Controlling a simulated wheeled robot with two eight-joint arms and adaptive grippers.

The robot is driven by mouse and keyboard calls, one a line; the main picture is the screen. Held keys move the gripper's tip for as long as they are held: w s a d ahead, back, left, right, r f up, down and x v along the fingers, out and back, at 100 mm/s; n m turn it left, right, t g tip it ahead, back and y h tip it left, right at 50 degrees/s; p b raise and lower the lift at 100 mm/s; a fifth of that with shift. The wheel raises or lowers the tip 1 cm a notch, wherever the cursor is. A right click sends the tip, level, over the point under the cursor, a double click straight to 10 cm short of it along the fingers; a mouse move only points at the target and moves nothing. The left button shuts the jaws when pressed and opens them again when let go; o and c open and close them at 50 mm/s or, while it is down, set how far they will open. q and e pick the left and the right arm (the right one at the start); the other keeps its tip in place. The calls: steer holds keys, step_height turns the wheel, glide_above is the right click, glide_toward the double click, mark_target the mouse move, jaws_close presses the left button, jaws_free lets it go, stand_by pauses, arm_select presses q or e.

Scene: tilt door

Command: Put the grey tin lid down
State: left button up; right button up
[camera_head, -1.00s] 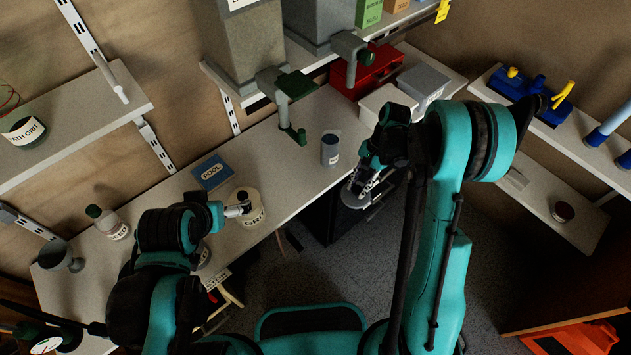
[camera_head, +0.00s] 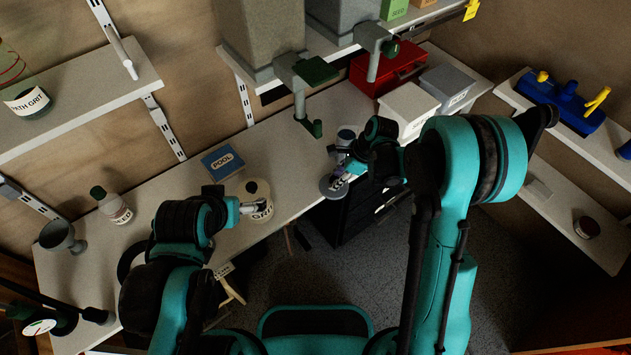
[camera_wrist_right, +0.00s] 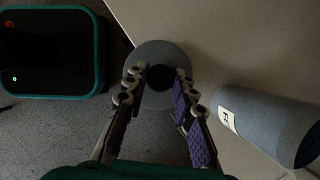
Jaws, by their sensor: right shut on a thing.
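The grey tin lid (camera_head: 327,188) is a round disc at the bench's front edge. It also shows in the right wrist view (camera_wrist_right: 150,52) with a dark round centre. My right gripper (camera_head: 342,173) is shut on it; its two fingers (camera_wrist_right: 158,80) reach the lid's near side. The lid overlaps the bench edge in view, partly over the floor; its height is unclear. A grey labelled cylinder (camera_wrist_right: 262,118) stands close by on the bench. My left gripper (camera_head: 246,208) is at a cream labelled tin (camera_head: 259,193); its fingers are too small to read.
The bench (camera_head: 290,170) has bare room between the blue POOL box (camera_head: 222,162) and the grey cylinder. A green-handled spout (camera_head: 306,100) overhangs the bench. White (camera_head: 408,108) and grey (camera_head: 447,86) boxes and a red box (camera_head: 385,70) stand at right.

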mark_target(320, 183)
steer(key=a, duration=0.3)
steer(key=shift+w+a+b, duration=0.25)
steer(key=shift+b, duration=0.05)
steer(key=a, duration=0.1)
steer(key=a+b, duration=0.1)
steer(key=a, duration=0.1)
steer(key=shift+w+f, duration=0.1)
steer(key=shift+w, duration=0.1)
steer(key=shift+f+b, duration=0.45)
steer(key=shift+f, duration=0.3)
steer(key=shift+d, duration=0.1)
steer(key=o, duration=0.6)
steer(key=shift+f, duration=0.1)
steer(key=o, duration=0.4)
